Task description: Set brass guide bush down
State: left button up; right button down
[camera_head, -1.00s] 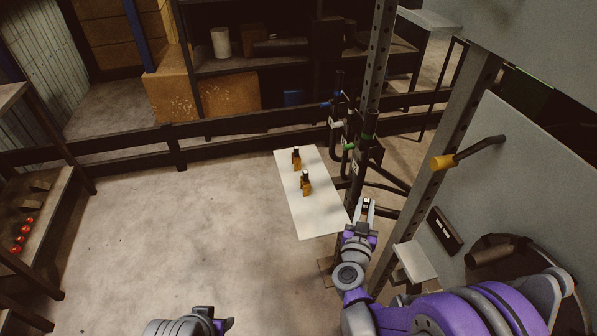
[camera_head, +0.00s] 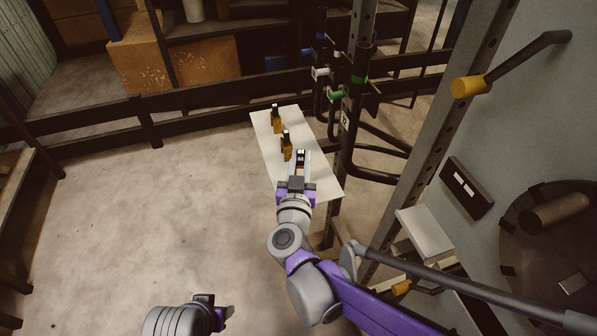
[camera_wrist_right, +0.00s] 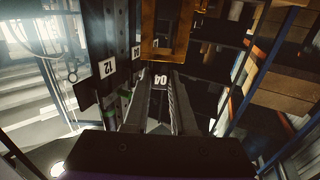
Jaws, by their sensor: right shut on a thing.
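My right gripper (camera_head: 301,161) is over the near part of the white shelf plate (camera_head: 318,183). In the right wrist view the tab (camera_wrist_right: 159,77) sits between the fingers, with an orange-brown body (camera_wrist_right: 166,22) just beyond the fingertips. Whether the bush touches the plate cannot be told. Two similar brass pieces with dark tabs, a far one (camera_head: 277,124) and a nearer one (camera_head: 286,150), stand on the plate. My left gripper (camera_head: 224,313) is low in the head view, its jaw opening unclear.
A grey machine panel with a yellow-gripped lever (camera_head: 471,87) is farther right. A dark rail (camera_head: 150,123) runs behind. The floor on the left is clear.

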jog(key=shift+f+b, duration=0.65)
jog(key=shift+f, duration=1.8)
jog(key=shift+f, duration=0.1)
jog(key=c, duration=1.2)
grip_release()
jog(key=shift+f, duration=0.15)
jog(key=o, duration=0.5)
jog(key=shift+c, duration=0.2)
jog(key=shift+r, duration=0.3)
jog(key=shift+s, duration=0.35)
jog(key=s+p, duration=0.1)
jog(key=s, duration=1)
jog(key=shift+s+a, duration=0.15)
jog(key=shift+a, duration=0.3)
